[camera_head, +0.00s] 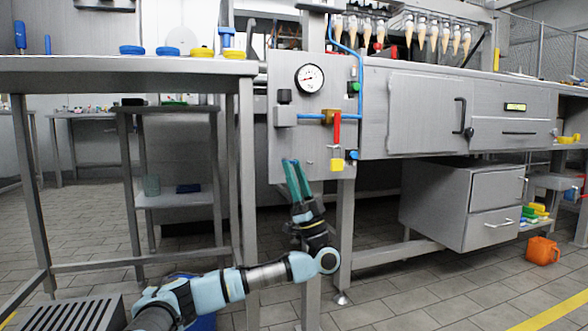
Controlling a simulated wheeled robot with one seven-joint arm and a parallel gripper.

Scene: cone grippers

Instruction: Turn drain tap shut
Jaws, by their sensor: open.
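The tap (328,117) has a brass body on a short blue pipe, on the front of the grey metal panel. Its red lever (337,129) hangs straight down from the body.
A pressure gauge (309,78) is on the panel above left of the tap. A blue pipe (360,85) runs down right of it. A metal table (120,66) stands at left, and a drawer cabinet (465,205) hangs at right. An orange jug (542,251) is on the floor.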

